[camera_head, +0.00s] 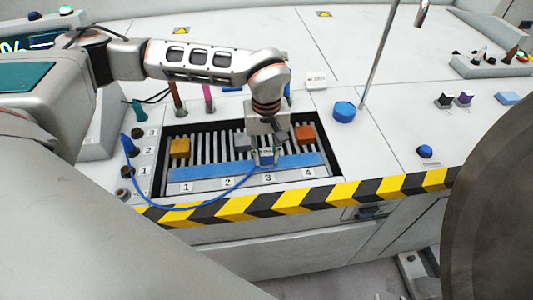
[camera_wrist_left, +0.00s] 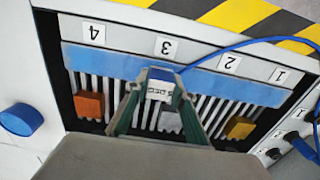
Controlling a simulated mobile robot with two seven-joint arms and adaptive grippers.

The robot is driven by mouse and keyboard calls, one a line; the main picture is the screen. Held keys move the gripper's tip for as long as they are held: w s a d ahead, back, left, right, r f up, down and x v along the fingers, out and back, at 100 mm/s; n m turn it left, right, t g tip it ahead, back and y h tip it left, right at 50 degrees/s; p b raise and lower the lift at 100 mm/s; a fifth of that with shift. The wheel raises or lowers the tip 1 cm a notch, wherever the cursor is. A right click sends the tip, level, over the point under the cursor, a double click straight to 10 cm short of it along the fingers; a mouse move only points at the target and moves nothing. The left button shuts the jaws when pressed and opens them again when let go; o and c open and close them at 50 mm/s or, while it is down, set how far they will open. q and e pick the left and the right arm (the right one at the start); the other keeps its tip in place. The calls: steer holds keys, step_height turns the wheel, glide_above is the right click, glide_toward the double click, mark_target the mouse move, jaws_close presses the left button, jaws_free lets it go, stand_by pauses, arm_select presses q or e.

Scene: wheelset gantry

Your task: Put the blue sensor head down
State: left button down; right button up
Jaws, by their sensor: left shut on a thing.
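My left gripper (camera_head: 267,150) reaches down over the slatted bay at the number 3 position. In the left wrist view its two fingers (camera_wrist_left: 160,98) are shut on the blue sensor head (camera_wrist_left: 160,84), a small blue-and-white block with a printed label. The sensor head (camera_head: 267,159) also shows in the head view, by the blue strip (camera_head: 213,169) along the bay's front. A blue cable runs from it to the left panel. I cannot tell whether it touches the strip or hangs just above it. My right gripper is not in view.
A yellow block (camera_head: 180,147), a grey block (camera_head: 242,143) and an orange block (camera_head: 304,134) sit in the bay. A blue round knob (camera_head: 344,111) and a thin upright rod (camera_head: 380,55) stand right of it. A black-and-yellow striped edge (camera_head: 300,198) runs along the front.

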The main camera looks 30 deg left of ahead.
mark_target(266, 151)
arm_select(q)
steer(key=c, duration=1.7)
jaws_free()
steer(key=shift+f, duration=0.1)
step_height(266, 151, up, 12)
steer(key=p, duration=0.1)
steer(key=shift+r, duration=0.2)
